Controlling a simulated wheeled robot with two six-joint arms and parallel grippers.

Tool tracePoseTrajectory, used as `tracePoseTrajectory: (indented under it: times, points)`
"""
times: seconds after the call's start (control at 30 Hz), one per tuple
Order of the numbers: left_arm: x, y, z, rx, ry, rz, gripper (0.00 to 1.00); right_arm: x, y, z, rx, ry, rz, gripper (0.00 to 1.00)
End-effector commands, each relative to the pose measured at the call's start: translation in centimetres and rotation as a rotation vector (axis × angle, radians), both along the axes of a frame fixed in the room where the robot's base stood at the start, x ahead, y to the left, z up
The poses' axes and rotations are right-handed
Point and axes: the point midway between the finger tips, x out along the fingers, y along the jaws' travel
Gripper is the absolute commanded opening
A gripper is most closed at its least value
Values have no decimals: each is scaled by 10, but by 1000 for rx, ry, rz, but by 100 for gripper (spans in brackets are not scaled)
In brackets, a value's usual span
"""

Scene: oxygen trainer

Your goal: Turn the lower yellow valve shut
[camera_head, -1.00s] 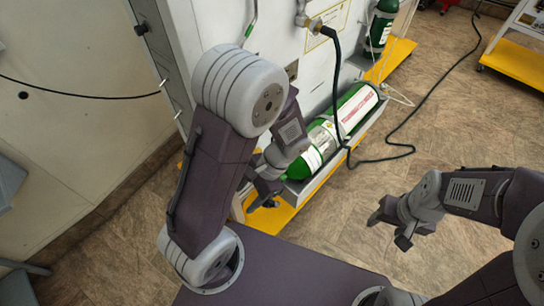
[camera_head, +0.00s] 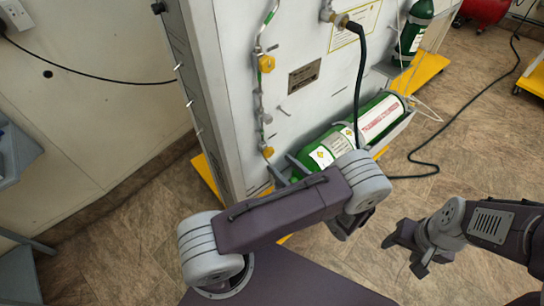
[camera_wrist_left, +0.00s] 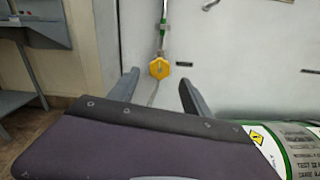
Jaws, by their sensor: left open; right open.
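The lower yellow valve (camera_head: 267,152) is on a thin pipe on the white panel, low down near the panel's left corner. In the left wrist view the yellow valve (camera_wrist_left: 160,68) shows beyond my left gripper (camera_wrist_left: 160,91), roughly between the two open fingers and apart from them. In the head view only the grey fingertips of my left gripper (camera_head: 286,171) show past my purple arm link, just below and right of the valve. Its palm is hidden. My right gripper (camera_head: 402,256) is open and empty over the floor at right.
An upper yellow valve (camera_head: 266,63) is on the same pipe. A green cylinder (camera_head: 382,117) lies on a rack right of my left gripper. A black hose (camera_head: 361,85) hangs down the panel. Blue-grey furniture (camera_head: 15,160) stands at far left.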

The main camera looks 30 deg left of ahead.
Motion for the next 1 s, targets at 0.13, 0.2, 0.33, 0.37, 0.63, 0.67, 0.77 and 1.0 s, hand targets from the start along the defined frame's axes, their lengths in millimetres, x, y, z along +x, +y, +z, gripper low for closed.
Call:
tracePoseTrajectory:
  times: [0.13, 0.2, 0.33, 0.37, 0.63, 0.67, 0.77, 1.0]
  points:
    - [11, 29, -2, -2, 1, 6, 57, 0, 0, -5, 0, 0, 0, 57]
    - [15, 39, -1, -2, 1, 5, 57, 0, 0, -7, 0, 0, 0, 57]
    - [19, 49, -1, -2, 1, 3, 57, 0, 0, -7, 0, 0, 0, 57]
    - [20, 50, -1, -3, 0, 2, 57, 0, 0, -7, 0, 0, 0, 57]
    - [20, 50, 0, -3, 0, 1, 46, 0, 0, -7, 0, 0, 0, 57]
    - [20, 50, 0, -3, 0, 1, 37, 0, 0, -7, 0, 0, 0, 57]
    - [20, 50, 0, -3, 0, 1, 10, 0, 0, -7, 0, 0, 0, 57]
    - [20, 50, 4, 35, 92, 2, 0, 0, 0, 8, 0, 0, 0, 57]
